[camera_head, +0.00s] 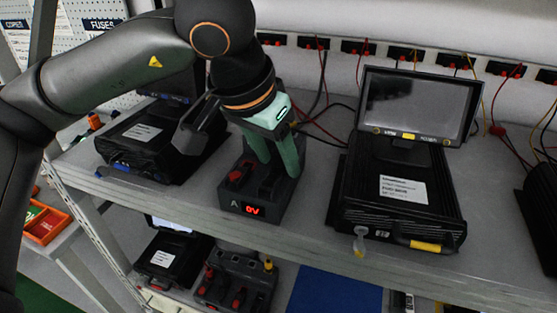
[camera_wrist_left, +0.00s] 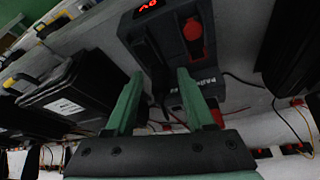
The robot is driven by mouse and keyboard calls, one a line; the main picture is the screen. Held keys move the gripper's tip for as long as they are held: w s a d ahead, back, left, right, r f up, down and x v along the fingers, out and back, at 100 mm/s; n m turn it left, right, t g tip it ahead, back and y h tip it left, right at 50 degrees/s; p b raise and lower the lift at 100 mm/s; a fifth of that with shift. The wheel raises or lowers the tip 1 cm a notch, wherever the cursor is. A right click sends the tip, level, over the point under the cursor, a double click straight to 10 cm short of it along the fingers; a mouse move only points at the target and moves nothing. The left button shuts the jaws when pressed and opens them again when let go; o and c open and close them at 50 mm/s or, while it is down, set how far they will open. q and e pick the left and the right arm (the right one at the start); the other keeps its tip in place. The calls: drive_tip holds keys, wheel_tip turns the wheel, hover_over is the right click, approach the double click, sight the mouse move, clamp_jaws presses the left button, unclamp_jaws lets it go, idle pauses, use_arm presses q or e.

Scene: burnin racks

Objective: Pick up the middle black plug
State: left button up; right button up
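A dark box with a red "0V" display (camera_head: 252,210) stands on the shelf near its front edge. My left gripper (camera_head: 276,166) has green fingers and reaches down over the back of this box. In the left wrist view its two fingers (camera_wrist_left: 160,76) are apart. A dark, elongated shape, likely the black plug (camera_wrist_left: 150,52), lies between the fingertips and the display, beside a red plug (camera_wrist_left: 193,30). I see no clear contact with it. In the head view the red plug (camera_head: 236,176) shows left of the fingers; the black plug is hard to make out against the box.
A black unit with a screen (camera_head: 400,195) stands to the right, another black unit (camera_head: 140,135) to the left. Cables run behind the box to wall sockets (camera_head: 312,43). Below, a lower shelf holds a similar plug box (camera_head: 238,282) and a blue mat (camera_head: 335,292).

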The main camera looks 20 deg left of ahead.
use_arm(q)
clamp_jaws()
drive_tip(key=shift+r, duration=0.15)
drive_tip(key=shift+r, duration=0.2)
drive_tip(key=r, duration=0.3)
drive_tip(key=shift+s, duration=0.2)
drive_tip(key=s+a+r, duration=0.1)
drive_tip(key=s+r, duration=0.8)
drive_tip(key=s, duration=0.4)
drive_tip(key=shift+s+a+r, duration=0.2)
drive_tip(key=shift+s+a, duration=0.05)
drive_tip(key=shift+s, duration=0.05)
